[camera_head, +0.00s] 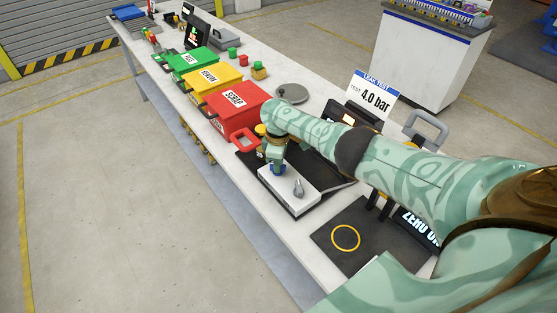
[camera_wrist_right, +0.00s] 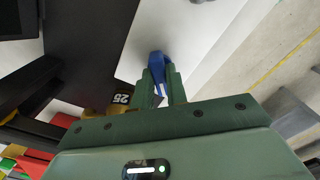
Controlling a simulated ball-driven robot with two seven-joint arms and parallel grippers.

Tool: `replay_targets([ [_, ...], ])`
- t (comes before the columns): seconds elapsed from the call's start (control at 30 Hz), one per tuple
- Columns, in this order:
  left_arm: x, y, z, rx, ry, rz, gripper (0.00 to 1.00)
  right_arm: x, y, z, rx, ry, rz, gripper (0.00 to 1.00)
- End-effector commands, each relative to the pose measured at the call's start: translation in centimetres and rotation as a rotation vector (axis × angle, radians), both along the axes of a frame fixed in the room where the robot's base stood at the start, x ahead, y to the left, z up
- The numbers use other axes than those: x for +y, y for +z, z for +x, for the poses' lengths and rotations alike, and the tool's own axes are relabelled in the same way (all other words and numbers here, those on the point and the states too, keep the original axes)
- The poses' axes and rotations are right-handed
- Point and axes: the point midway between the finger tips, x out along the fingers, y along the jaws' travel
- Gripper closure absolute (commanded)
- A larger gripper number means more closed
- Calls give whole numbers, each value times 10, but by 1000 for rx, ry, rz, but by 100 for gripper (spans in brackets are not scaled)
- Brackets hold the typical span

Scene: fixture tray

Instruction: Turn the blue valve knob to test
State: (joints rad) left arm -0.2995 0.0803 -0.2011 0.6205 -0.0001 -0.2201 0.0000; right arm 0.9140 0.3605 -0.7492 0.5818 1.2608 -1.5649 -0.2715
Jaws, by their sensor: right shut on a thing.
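The blue valve knob (camera_wrist_right: 159,66) sits on the white top of a block and lies between my right gripper's fingertips in the right wrist view. In the head view only a little of the blue knob (camera_head: 277,170) shows under the gripper. My right gripper (camera_head: 276,161) points down at the white block (camera_head: 291,186) and is shut on the knob. In the right wrist view its two green fingers (camera_wrist_right: 161,87) touch the knob. Which way the knob points cannot be told. A sign (camera_head: 374,94) reads "TEST 4.0 bar". My left gripper is not in view.
Red (camera_head: 236,106), yellow (camera_head: 211,82) and green (camera_head: 189,63) bins stand behind. A dark pad with a yellow ring (camera_head: 345,238) lies in front. My right arm hides part of the bench.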

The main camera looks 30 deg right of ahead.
Motion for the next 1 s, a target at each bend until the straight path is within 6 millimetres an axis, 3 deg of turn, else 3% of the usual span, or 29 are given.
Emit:
replay_targets([
  [0.57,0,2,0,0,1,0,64,1,1,1,-4,-31,4,100],
  [0.6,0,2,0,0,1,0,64,1,1,1,-4,-31,4,74],
  [0.63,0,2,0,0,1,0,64,1,1,1,-4,-31,4,66],
  [1.0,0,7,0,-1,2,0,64,0,7,1,-2,-30,2,64],
])
